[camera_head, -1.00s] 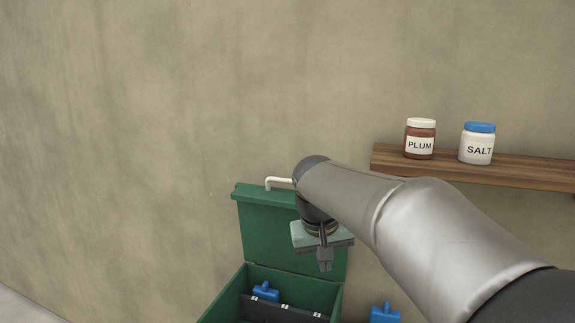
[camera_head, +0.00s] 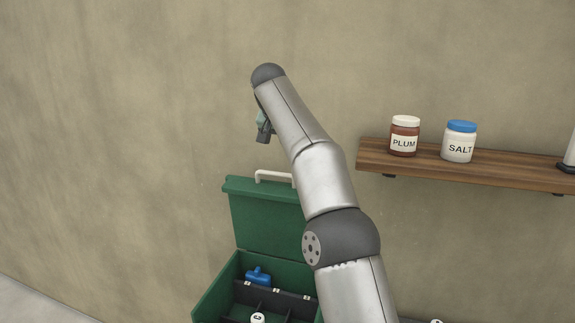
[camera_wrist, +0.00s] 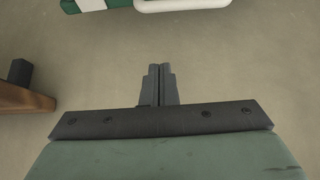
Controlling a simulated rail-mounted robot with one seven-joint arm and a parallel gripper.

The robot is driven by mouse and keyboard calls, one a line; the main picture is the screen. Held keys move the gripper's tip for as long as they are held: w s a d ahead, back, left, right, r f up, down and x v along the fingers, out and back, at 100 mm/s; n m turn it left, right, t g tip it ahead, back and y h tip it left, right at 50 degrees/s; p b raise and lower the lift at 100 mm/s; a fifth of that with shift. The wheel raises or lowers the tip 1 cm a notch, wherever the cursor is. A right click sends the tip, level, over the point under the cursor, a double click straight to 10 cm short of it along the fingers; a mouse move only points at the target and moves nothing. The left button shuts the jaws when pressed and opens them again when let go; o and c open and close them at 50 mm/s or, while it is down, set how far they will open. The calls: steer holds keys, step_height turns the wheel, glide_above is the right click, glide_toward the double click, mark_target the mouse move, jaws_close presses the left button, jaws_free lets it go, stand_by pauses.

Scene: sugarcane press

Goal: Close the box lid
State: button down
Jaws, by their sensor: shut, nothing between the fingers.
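The green box (camera_head: 212,283) stands against the wall in the head view, with its lid (camera_head: 262,221) open and upright behind it. A white handle (camera_head: 272,175) sits on the lid's top edge. In the wrist view the lid (camera_wrist: 102,5) and handle (camera_wrist: 180,4) show at the top edge. My gripper (camera_head: 263,137) is above the lid and apart from it. In the wrist view its fingers (camera_wrist: 160,69) are together and empty. My arm hides the lid's right part and the box's right side.
A wooden shelf (camera_head: 475,171) on the right wall bears a plum jar (camera_head: 405,137) and a salt jar (camera_head: 459,142). A blue object (camera_head: 258,276) and a white-topped item (camera_head: 258,318) are in the box by a dark divider (camera_head: 275,291). The wall left of the box is bare.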

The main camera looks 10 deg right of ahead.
glide_above(289, 185)
steer(key=w+d, duration=0.1)
steer(key=w, duration=0.2)
step_height(289, 185, down, 6)
steer(key=shift+s+a+f, duration=0.1)
steer(key=shift+s+a, duration=0.15)
steer(key=shift+s, duration=0.4)
steer(key=shift+s+a+f, duration=0.1)
steer(key=shift+s+a, duration=0.1)
steer(key=shift+s, duration=0.4)
steer(key=shift+s+f, duration=0.15)
steer(key=shift+s+a+f, duration=0.15)
steer(key=shift+s+a, duration=0.15)
steer(key=shift+s, duration=0.1)
steer(key=shift+f, duration=0.1)
